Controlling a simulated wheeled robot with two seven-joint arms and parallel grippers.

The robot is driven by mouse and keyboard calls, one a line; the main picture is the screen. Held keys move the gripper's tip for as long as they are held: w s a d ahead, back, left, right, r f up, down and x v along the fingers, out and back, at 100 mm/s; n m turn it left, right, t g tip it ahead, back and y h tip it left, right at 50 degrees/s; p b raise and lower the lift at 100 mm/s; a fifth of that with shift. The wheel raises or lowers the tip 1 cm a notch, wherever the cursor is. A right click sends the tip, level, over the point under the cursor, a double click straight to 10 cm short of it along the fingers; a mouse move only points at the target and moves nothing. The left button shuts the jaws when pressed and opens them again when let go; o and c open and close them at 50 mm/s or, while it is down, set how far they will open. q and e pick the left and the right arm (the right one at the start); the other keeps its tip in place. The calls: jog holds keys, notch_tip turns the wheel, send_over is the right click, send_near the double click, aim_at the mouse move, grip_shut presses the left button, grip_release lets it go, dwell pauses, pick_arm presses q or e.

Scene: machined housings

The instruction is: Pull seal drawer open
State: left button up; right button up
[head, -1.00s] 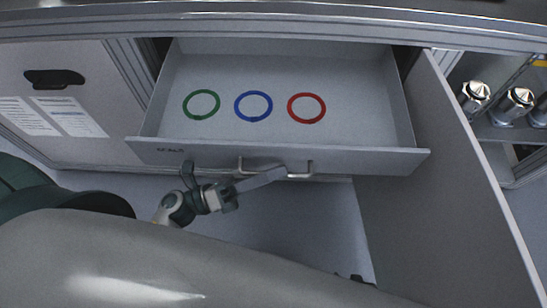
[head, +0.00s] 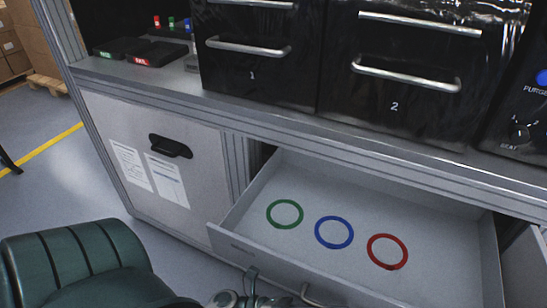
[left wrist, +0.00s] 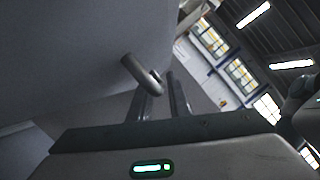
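The seal drawer (head: 262,259) stands pulled out in the head view, its pale floor in plain sight. On that floor lie a green ring (head: 285,214), a blue ring (head: 334,232) and a red ring (head: 387,251). The drawer handle (head: 313,297) is partly cut off by the bottom edge. My left gripper (head: 262,297) is at the drawer front beside it, mostly cut off. In the left wrist view the handle (left wrist: 140,73) sits at the fingertips of my left gripper (left wrist: 162,86), the fingers narrowly apart around it. My right gripper is not in view.
A pale cabinet door (head: 160,150) with a black recessed pull and papers is left of the drawer. Black drawer units (head: 258,60) marked 1 and 2 stand on the counter above. Black trays (head: 152,53) are at the counter's left end.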

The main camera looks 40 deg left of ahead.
pick_arm(q)
jog(key=shift+s+a+f, duration=0.15)
jog(key=shift+s+a, duration=0.1)
jog(key=shift+a, duration=0.05)
jog(key=b+v, duration=0.4)
jog(key=v, duration=1.2)
jog(key=shift+a, duration=0.25)
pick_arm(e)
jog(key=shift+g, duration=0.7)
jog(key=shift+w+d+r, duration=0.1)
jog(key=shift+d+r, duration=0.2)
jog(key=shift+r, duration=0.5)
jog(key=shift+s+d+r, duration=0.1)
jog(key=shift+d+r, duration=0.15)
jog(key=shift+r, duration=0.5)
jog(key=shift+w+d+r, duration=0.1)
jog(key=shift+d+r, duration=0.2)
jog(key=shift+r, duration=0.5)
pick_arm(q)
jog(key=shift+s, duration=0.1)
